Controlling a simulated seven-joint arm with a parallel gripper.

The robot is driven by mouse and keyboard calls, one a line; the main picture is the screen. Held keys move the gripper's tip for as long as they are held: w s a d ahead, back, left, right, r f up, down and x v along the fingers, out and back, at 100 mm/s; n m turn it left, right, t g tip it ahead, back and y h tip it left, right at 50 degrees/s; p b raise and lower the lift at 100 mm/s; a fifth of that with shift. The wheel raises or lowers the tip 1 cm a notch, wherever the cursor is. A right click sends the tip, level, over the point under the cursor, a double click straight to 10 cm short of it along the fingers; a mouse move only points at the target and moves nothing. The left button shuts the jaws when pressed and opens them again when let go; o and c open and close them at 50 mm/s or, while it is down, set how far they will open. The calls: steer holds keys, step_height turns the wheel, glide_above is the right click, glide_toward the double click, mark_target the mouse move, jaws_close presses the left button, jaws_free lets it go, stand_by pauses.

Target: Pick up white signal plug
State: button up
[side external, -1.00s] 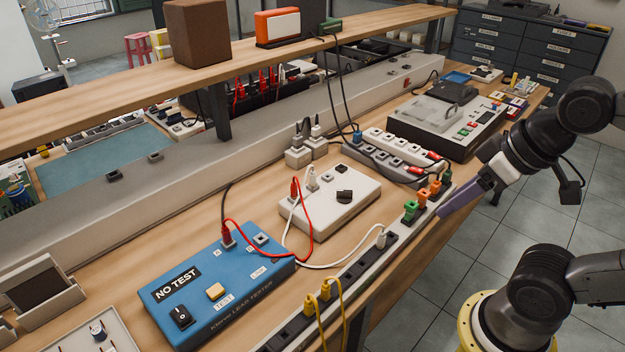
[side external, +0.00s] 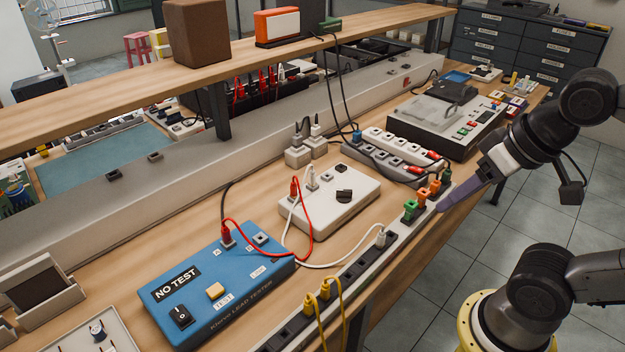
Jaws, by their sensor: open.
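One white plug (side external: 312,176) stands in the white box (side external: 335,208), beside a red plug. A white lead runs down from this box to another white plug (side external: 381,238) upright in the long socket rail (side external: 362,262) at the table's front edge. I cannot tell which of the two is the signal plug. My gripper (side external: 440,208), with purple fingers, is open and empty at the front edge, right of the green and orange plugs. It is apart from both white plugs. The fingers are seen side-on, so the gap between them is hidden.
A blue lead tester (side external: 215,285) sits at front left, with a red lead looping to the white box. Green and orange plugs (side external: 424,196) stand in the rail close to my fingertips. Yellow plugs (side external: 317,298) stand nearer. A shelf (side external: 130,72) overhangs the back.

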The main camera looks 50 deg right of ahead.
steer(key=w+r+m, duration=0.5)
steer(key=r, duration=0.2)
steer(key=w+d+r+m+g, duration=0.1)
steer(key=w+r+m, duration=0.2)
steer(key=w, duration=0.3)
steer(key=w+r+m, duration=0.2)
steer(key=w+m, duration=0.1)
steer(key=w, duration=0.3)
steer(key=m+g, duration=0.4)
steer(key=m, duration=0.1)
glide_above(313, 173)
steer(key=f, duration=2.4)
steer(key=shift+s+a+f, duration=0.15)
steer(key=shift+a+f, duration=0.2)
steer(key=shift+d+f, duration=0.15)
steer(key=shift+f, duration=1.35)
steer(key=shift+d+f, duration=0.1)
steer(key=shift+f, duration=1.4)
